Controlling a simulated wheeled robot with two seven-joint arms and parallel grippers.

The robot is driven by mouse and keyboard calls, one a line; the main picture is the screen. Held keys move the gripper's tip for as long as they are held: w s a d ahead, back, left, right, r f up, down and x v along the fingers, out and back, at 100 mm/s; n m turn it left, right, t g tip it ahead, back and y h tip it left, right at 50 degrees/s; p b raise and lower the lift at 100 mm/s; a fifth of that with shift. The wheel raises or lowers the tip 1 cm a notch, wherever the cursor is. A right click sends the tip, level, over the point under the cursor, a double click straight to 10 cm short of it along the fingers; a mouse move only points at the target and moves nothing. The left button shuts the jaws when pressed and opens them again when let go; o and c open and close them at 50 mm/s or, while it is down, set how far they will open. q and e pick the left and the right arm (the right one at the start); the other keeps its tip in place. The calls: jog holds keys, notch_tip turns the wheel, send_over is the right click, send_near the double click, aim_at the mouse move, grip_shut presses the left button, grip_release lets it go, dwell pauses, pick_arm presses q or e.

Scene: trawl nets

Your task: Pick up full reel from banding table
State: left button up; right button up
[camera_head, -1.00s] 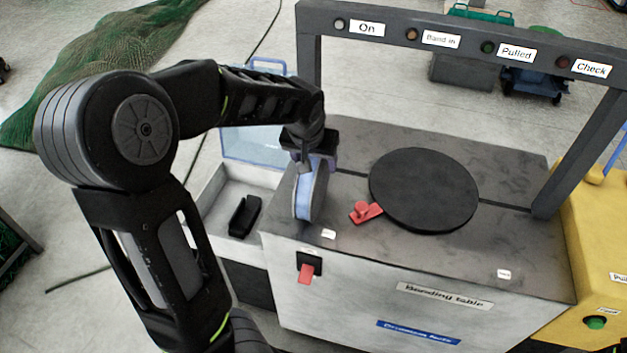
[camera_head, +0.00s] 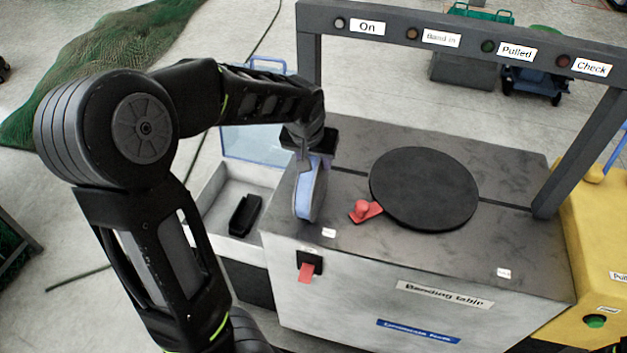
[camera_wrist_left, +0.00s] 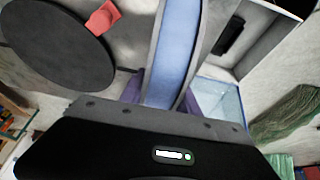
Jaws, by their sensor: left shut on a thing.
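The full reel (camera_head: 311,194), a blue band between thin grey side discs, stands upright on edge at the left end of the banding table (camera_head: 410,247). My left gripper (camera_head: 312,160) comes down from above and is shut on the top of the reel. In the left wrist view the reel (camera_wrist_left: 174,60) runs up from between the purple fingers. I cannot tell whether the reel's lower edge touches the table top. My right gripper is in neither view.
A black round disc (camera_head: 424,190) and a red knob piece (camera_head: 365,210) lie right of the reel. A grey frame with labelled lamps (camera_head: 455,42) spans the table's back. An open bin (camera_head: 210,205) with a black object stands left. A yellow machine (camera_head: 590,240) stands right.

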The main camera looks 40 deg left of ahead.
pick_arm(q)
grip_shut()
jog(key=shift+r, duration=0.1)
dwell(0.5)
notch_tip(320, 180, up, 10)
dwell(0.6)
dwell(0.4)
